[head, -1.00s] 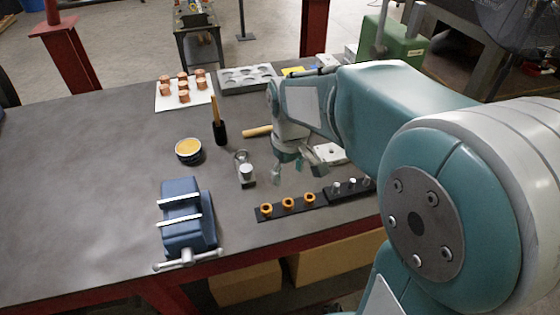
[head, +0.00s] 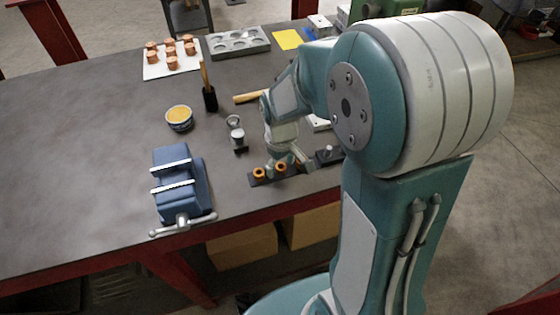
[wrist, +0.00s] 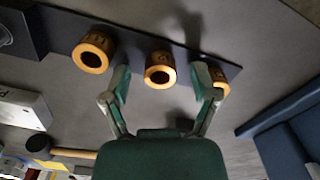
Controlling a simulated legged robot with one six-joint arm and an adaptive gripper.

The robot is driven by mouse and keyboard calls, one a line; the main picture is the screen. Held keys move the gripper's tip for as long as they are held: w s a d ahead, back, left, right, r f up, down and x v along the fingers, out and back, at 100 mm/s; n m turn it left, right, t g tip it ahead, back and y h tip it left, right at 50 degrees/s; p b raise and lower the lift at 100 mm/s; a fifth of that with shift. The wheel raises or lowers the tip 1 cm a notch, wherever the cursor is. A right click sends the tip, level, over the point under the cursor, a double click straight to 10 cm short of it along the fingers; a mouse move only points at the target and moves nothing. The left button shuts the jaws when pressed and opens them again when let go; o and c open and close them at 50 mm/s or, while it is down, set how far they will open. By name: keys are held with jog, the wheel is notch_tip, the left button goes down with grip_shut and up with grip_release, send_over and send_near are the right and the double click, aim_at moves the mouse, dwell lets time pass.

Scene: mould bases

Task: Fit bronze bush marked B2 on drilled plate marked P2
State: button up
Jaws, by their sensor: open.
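Several orange-bronze bushes stand in a row on a black strip (head: 265,182). The left bush (head: 258,173) and middle bush (head: 282,166) show in the head view. In the wrist view the middle bush (wrist: 160,70) lies between my open fingers, with one bush (wrist: 93,52) to the left and another (wrist: 221,86) partly behind the right finger. Their dark marks are too blurred to read surely. My gripper (wrist: 162,82) is open with nothing clamped; it also shows low over the strip in the head view (head: 284,165). A pale plate (wrist: 22,108) with a dark mark shows partly at the wrist view's left.
A blue vise (head: 180,185) stands left of the strip. A dark holder with pins (head: 328,155) adjoins its right end. A tin (head: 179,117), brush (head: 208,90), grey mould tray (head: 238,42) and copper pieces on a white sheet (head: 157,68) lie farther back. The left table is clear.

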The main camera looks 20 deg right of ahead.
grip_shut()
jog(key=shift+r, duration=0.2)
jog(key=shift+r, duration=0.85)
